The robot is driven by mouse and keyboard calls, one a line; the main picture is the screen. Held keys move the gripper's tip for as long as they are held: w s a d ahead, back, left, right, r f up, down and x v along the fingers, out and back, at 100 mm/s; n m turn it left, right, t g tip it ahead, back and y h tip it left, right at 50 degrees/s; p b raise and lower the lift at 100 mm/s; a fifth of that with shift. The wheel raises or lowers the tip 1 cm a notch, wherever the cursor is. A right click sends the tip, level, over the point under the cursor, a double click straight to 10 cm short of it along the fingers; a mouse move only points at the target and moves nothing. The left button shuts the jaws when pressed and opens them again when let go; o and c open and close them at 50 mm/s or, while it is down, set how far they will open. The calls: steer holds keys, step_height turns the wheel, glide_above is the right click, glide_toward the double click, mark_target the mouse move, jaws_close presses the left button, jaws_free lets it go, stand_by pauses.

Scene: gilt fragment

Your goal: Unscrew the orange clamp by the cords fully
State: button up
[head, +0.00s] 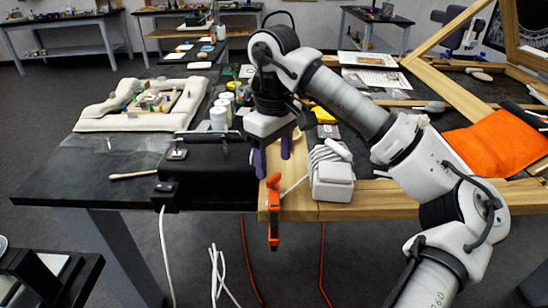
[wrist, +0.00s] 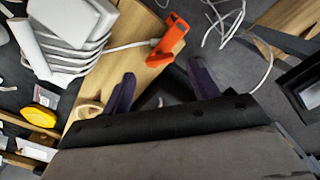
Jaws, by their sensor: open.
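The orange clamp (head: 273,212) grips the front edge of the table at the end of a wooden board (head: 300,207), its lower part hanging below the edge. In the wrist view the clamp (wrist: 172,40) shows beyond my gripper's fingers, on the board's end. My gripper (head: 273,163) is open and empty, above the table and just behind the clamp, pointing down. Its two purple fingers (wrist: 160,88) are spread apart, and nothing is between them. White cords (wrist: 218,22) hang near the clamp, and red cords (head: 247,260) hang below the table.
A white corded device (head: 332,177) stands on the board right of the clamp. A black box (head: 205,170) lies to the left. An orange cushion (head: 497,143) and a wooden frame (head: 455,40) are at the right. Space in front of the table edge is free apart from hanging cords.

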mark_target(274, 177)
step_height(274, 177, up, 10)
steer(key=p, duration=0.9)
steer(key=shift+f, duration=0.1)
